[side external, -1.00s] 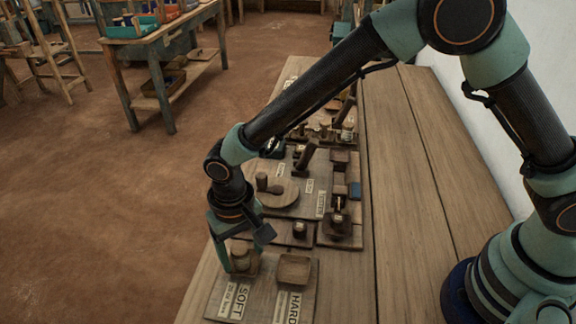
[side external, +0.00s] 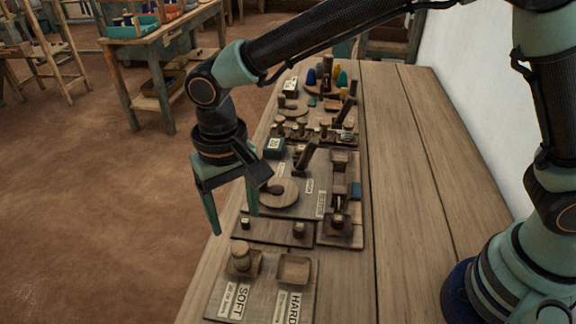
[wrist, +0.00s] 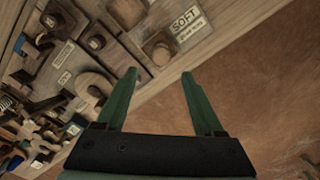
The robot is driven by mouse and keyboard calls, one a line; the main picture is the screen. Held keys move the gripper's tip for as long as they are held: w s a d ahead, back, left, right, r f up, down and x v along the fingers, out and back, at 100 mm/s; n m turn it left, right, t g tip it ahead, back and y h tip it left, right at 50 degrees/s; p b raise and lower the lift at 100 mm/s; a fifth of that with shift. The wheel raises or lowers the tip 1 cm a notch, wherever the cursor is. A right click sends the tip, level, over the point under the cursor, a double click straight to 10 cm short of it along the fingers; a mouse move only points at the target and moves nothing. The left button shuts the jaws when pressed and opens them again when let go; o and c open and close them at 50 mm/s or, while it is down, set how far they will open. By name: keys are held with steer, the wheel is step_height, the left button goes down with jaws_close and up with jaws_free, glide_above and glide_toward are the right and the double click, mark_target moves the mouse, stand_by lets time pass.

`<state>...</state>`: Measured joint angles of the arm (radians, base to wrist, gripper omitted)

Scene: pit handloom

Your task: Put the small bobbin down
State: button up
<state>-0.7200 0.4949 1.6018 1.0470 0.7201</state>
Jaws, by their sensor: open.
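The small bobbin (side external: 241,257) stands upright in the square tray (side external: 254,270) beside the SOFT label, on the board near the front of the bench. In the wrist view the bobbin (wrist: 161,52) shows beyond my fingertips, inside its tray. My gripper (side external: 234,221) is open and empty, above and behind the bobbin in the side view. My green fingers (wrist: 160,75) are spread apart in the wrist view, with nothing between them.
An empty square tray (side external: 294,268) sits beside the bobbin's tray, near the HARD label (side external: 288,306). Behind are a round wooden piece (side external: 279,194), small blocks and pegs on boards. The right side of the bench (side external: 410,220) is clear.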

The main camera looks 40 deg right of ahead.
steer(key=w+d+r+t+y, duration=0.1)
steer(key=d+r, duration=0.4)
steer(key=d, duration=0.2)
steer(key=d+r+t, duration=0.1)
steer(key=d+r, duration=0.4)
steer(key=d, duration=0.3)
steer(key=s+d+t, duration=0.1)
steer(key=s+d, duration=0.2)
steer(key=d, duration=0.4)
steer(key=s+d+r+t+h, duration=0.1)
steer(key=s+d+t, duration=0.1)
steer(key=d, duration=0.6)
steer(key=shift+s+r+t, duration=0.25)
steer(key=shift+s+t, duration=0.05)
steer(key=shift+s, duration=0.6)
